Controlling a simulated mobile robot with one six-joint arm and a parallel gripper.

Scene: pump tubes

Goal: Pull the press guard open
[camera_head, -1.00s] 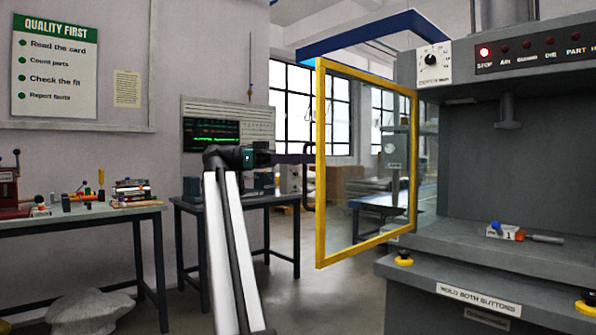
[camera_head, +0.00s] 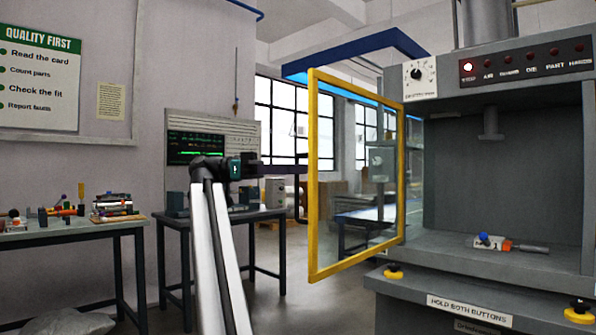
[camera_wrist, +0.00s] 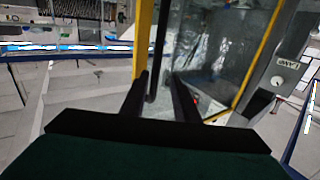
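The press guard (camera_head: 313,190) is a yellow frame with a clear pane. It stands swung out from the left side of the grey press (camera_head: 520,170), whose front opening is uncovered. A black bar handle (camera_head: 301,190) is on the guard's free left edge. My gripper (camera_head: 290,170) is at this handle, left of the guard. In the wrist view, the two dark fingers (camera_wrist: 158,85) are spread, with the black handle (camera_wrist: 154,75) between them nearer the left finger. A gap shows on the right; whether the left finger touches cannot be told.
A small block with blue and orange parts (camera_head: 493,242) lies on the press bed. A bench with a monitor (camera_head: 196,149) stands behind my arm. A table with parts (camera_head: 75,227) is at the left. Floor shows between the bench and press.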

